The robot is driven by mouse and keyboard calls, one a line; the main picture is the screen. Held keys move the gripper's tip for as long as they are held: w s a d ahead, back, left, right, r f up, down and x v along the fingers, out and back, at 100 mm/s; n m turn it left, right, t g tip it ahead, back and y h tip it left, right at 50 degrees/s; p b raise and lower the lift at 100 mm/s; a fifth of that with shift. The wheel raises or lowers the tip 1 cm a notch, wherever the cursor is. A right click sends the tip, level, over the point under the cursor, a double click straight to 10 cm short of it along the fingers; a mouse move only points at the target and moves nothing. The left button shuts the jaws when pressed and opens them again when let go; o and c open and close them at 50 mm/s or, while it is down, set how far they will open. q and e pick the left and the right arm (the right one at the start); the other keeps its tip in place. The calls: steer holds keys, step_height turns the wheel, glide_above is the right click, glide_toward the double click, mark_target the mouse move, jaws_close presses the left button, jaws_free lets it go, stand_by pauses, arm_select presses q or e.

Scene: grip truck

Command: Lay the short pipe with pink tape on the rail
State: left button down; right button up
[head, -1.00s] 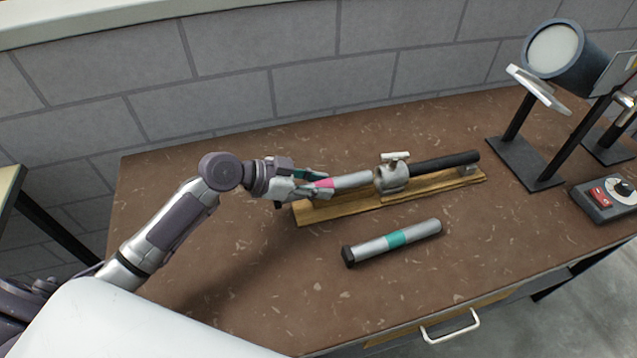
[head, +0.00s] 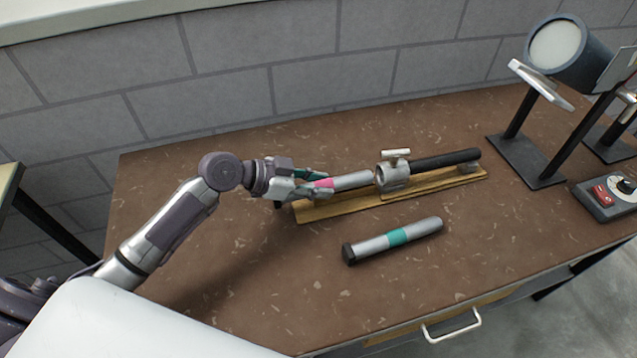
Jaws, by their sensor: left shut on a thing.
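The short pipe with pink tape (head: 352,181) is a silver tube with a pink band near its left end. My left gripper (head: 318,184) is shut on it near the pink band. The pipe lies along the line of the wooden rail (head: 345,205), over its left part. I cannot tell whether it touches the rail. Its right end meets a metal clamp (head: 393,175) with a handle on top. A black rod (head: 445,161) extends from the clamp to the right along the rail. My right gripper is not in view.
A silver pipe with teal tape (head: 393,240) and a dark end lies on the brown table in front of the rail. A lamp-like device on a stand (head: 560,48) and a control box with a red switch (head: 606,196) stand at right. The front left tabletop is clear.

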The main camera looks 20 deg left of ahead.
arm_select(q)
steer(key=shift+f+b, duration=0.3)
stand_by(0.5)
steer(key=c, duration=0.7)
jaws_free()
steer(key=shift+f, duration=0.1)
steer(key=v, duration=1.1)
steer(key=shift+s+a+r, duration=0.25)
steer(key=shift+a+r, duration=0.1)
steer(key=shift+a, duration=0.05)
